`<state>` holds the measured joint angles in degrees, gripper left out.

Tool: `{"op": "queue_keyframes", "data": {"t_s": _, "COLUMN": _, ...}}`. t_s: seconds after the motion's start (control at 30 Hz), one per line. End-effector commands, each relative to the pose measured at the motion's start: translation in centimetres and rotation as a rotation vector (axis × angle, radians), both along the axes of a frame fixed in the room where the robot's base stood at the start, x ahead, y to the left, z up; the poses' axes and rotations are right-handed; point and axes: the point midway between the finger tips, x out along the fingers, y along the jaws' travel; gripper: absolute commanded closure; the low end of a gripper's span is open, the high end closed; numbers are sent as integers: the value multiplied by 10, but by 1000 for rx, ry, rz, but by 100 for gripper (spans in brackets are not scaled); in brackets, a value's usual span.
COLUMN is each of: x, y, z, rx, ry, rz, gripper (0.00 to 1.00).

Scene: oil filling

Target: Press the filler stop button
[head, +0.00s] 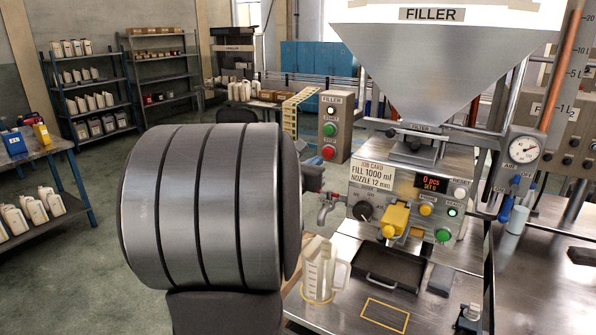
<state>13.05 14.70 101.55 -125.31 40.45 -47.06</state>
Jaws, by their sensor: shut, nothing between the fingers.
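A grey control box labelled FILLER (342,112) stands behind the bench, left of the filling machine. The small labels beside the buttons are too blurred to read, so I cannot confirm which is stop; whether either is pressed does not show. My gripper is not in view. A large grey ribbed cylinder, part of my arm, fills the left middle and stands left of the box; the buttons are uncovered.
The filler machine panel (385,175) carries a knob, a yellow valve, a display reading 0 pcs and several buttons. A clear jug (318,272) stands on the bench (345,322) beside a dark tray (389,266). An empty yellow outline (385,314) marks the bench front.

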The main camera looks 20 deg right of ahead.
Motion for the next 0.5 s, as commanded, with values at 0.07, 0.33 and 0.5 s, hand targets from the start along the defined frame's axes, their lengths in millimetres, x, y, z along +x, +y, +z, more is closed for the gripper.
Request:
{"op": "queue_keyframes", "data": {"t_s": 0.07, "x": 10, "y": -11, "z": -1, "rx": -1, "ry": 1, "rz": -1, "gripper": 100}}
{"op": "queue_keyframes", "data": {"t_s": 0.33, "x": 29, "y": -29, "z": 0, "rx": 1, "ry": -1, "rz": 0, "gripper": 100}}
{"op": "queue_keyframes", "data": {"t_s": 0.5, "x": 31, "y": -31, "z": 0, "rx": 0, "ry": 0, "rz": 1, "gripper": 100}}
